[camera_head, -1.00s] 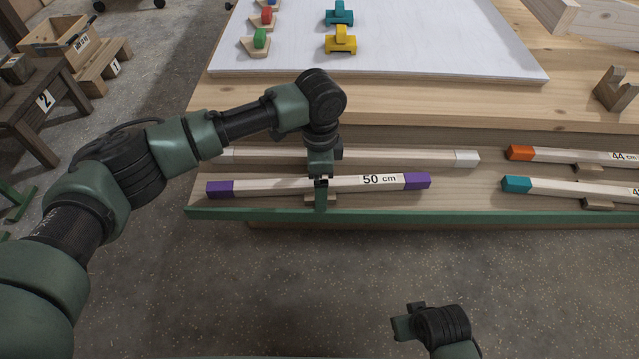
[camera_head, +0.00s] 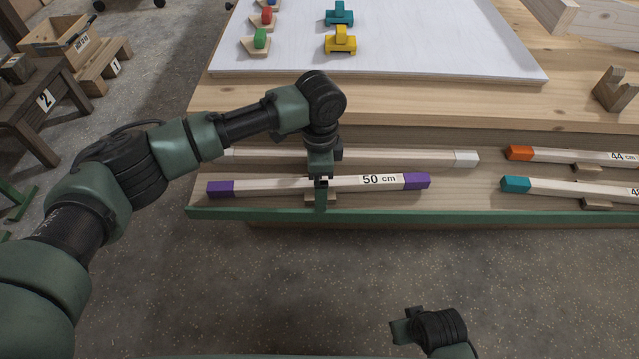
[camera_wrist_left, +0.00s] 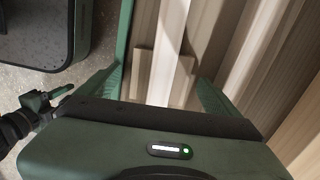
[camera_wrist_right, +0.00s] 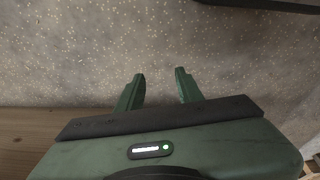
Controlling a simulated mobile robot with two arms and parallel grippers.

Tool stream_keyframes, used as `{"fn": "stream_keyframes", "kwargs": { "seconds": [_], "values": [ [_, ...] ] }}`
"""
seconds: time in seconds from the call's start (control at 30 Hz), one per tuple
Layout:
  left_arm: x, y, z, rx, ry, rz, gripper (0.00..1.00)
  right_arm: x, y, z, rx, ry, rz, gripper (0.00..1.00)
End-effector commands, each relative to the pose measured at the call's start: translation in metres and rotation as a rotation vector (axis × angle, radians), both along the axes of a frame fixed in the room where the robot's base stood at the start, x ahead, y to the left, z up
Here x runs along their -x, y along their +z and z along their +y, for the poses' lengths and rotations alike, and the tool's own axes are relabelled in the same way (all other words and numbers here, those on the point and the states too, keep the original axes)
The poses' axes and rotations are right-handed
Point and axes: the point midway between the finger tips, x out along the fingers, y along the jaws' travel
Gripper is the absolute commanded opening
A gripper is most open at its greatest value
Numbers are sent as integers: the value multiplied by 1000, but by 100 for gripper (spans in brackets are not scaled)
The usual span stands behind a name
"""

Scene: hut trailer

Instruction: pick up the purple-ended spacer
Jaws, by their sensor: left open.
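The purple-ended spacer (camera_head: 345,183) is a pale wooden bar with purple ends and a "50 cm" label. It lies on the lower shelf, raised on a small wooden block. My left gripper (camera_head: 321,190) is over its middle, pointing down, with a finger in front of the bar. In the left wrist view the open fingers (camera_wrist_left: 160,90) stand on either side of the pale bar (camera_wrist_left: 170,50). Contact cannot be told. My right gripper (camera_head: 405,325) is away from the shelf over the floor; in the right wrist view its fingers (camera_wrist_right: 160,88) are apart and empty.
A white-ended spacer (camera_head: 400,157) lies just behind. Orange-ended (camera_head: 570,155) and teal-ended (camera_head: 570,188) spacers lie to the right. The shelf has a green front edge (camera_head: 450,213). The worktop above holds a white board (camera_head: 420,50) with coloured pieces.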

Motion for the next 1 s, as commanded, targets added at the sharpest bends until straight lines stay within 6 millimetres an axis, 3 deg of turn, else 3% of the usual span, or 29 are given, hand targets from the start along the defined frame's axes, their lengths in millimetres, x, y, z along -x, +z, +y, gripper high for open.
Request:
{"fn": "stream_keyframes", "kwargs": {
  "seconds": [0.07, 0.4, 0.87, 1.0],
  "values": [
    [0, 0, 0, 0, 0, 0, 94, -1, 0, 0, -1, 0, -3, 36],
    [0, -1, 0, 0, 0, 0, 0, 0, -2, 0, -1, 0, 0, 36],
    [0, 0, 0, -1, 0, -1, 0, -2, 1, 1, 0, 0, 0, 36],
    [-1, 2, 0, 0, 0, -3, 0, -5, 19, -1, -1, -3, -15, 36]
  ]
}}
